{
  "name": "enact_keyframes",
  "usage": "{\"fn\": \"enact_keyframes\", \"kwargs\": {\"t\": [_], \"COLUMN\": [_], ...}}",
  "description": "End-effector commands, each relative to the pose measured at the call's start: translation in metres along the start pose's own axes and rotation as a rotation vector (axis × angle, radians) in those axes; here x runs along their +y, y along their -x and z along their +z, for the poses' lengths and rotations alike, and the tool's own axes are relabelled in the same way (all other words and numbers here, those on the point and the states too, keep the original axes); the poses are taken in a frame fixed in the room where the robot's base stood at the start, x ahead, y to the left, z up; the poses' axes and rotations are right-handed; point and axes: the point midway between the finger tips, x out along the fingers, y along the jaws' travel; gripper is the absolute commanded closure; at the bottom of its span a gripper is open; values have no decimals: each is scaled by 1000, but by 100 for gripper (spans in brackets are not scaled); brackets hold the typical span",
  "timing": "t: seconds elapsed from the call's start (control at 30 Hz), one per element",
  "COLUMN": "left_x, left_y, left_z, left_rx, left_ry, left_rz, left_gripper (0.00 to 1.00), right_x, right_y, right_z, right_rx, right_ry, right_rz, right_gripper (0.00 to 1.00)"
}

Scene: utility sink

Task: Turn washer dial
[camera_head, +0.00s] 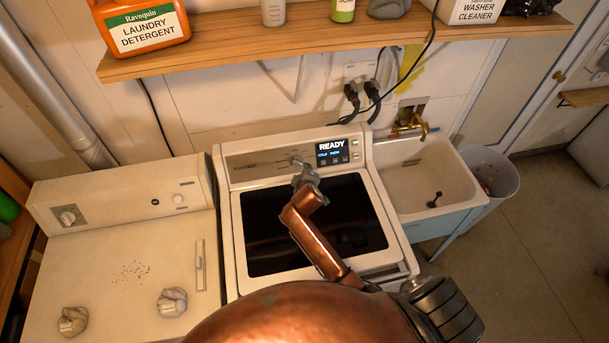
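The washer (228,215) stands in the middle, with a dark glass lid and a rear control panel. Its lit display (332,152) reads "READY". The washer dial (297,160) is a small grey knob on the panel, left of the display, and is partly covered by my gripper. My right gripper (302,170) is at the dial, at the end of a copper arm reaching over the lid. Whether its fingers touch or grip the dial is too small to tell. My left gripper is not in view.
A white machine (110,260) with a knob (68,216) and two crumpled cloth-like lumps stands left. A utility sink (425,180) with a brass faucet (412,122) is at right, beside a white bin (490,175). A wooden shelf (330,45) with bottles overhangs the washer.

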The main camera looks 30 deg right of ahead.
Motion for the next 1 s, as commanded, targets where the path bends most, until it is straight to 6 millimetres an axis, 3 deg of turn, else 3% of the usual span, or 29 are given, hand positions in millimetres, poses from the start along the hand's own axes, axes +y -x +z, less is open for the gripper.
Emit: {"fn": "enact_keyframes", "kwargs": {"t": [0.1, 0.3, 0.83, 1.0], "left_x": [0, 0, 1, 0], "left_y": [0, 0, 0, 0], "left_z": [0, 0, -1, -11], "left_rx": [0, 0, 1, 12], "left_ry": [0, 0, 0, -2], "left_rz": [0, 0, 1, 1], "left_gripper": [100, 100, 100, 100], "right_x": [0, 0, 0, 2], "right_y": [18, 31, 32, 32], "right_z": [1, 0, 0, 4], "right_rx": [-1, -1, -1, -5], "right_ry": [0, 0, 0, -3], "right_rz": [0, 0, 1, 2], "right_gripper": [71, 71, 71, 71]}}
